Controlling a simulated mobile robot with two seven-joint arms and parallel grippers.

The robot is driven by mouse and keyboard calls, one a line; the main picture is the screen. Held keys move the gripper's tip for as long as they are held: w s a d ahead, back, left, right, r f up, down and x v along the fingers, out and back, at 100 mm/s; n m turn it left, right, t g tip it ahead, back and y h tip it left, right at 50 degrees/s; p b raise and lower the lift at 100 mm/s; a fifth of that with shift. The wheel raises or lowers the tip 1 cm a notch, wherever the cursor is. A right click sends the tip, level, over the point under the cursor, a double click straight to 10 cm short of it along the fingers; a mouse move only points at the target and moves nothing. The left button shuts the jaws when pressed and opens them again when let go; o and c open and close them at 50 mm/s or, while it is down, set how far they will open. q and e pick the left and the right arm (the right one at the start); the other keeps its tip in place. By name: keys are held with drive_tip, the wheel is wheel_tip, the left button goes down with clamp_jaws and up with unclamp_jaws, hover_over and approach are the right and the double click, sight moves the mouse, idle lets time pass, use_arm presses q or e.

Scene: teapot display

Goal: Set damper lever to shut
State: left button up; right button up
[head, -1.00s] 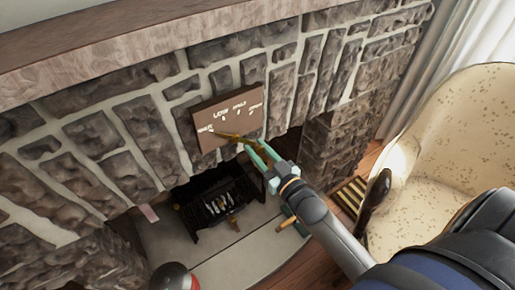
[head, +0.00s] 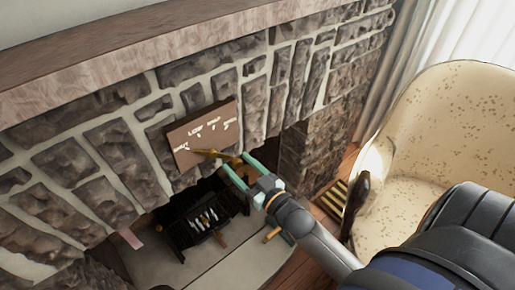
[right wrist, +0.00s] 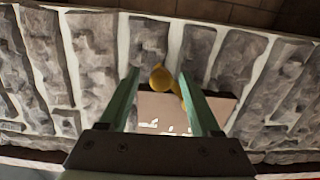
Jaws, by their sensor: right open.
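A brown damper plate (head: 188,157) with white labels is fixed to the stone fireplace front. Its marks appear to read shut, low, half and open from left to right. A brass lever (head: 209,153) lies across its lower part, with its thin end pointing left, close to the shut mark. My right gripper (head: 238,163) is open at the lever's right end, below the plate. In the right wrist view the lever's rounded brass end (right wrist: 160,77) shows between the spread green fingers; contact cannot be told. My left gripper is not in view.
A dark grate (head: 184,236) stands in the firebox below the plate. A wooden mantel (head: 120,60) runs above. A cream spotted armchair (head: 430,120) stands at the right, beside my right arm. Stone wall surrounds the plate.

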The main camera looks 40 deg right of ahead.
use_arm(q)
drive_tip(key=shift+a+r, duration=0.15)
use_arm(e)
drive_tip(key=s+d, duration=0.1)
drive_tip(key=s, duration=1)
drive_tip(key=shift+r, duration=0.1)
use_arm(q)
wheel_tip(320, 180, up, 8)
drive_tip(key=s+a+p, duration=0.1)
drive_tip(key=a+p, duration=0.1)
drive_tip(key=p, duration=0.8)
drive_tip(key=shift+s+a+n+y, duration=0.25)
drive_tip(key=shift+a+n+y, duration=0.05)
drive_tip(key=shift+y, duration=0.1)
use_arm(e)
drive_tip(key=s+a+f+g, duration=0.6)
drive_tip(key=a+f+g, duration=0.2)
drive_tip(key=g, duration=0.1)
drive_tip(key=shift+s+n+y, duration=0.35)
drive_tip(key=shift+n+y, duration=0.05)
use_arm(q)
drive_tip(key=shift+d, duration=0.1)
use_arm(e)
drive_tip(key=shift+r, duration=0.1)
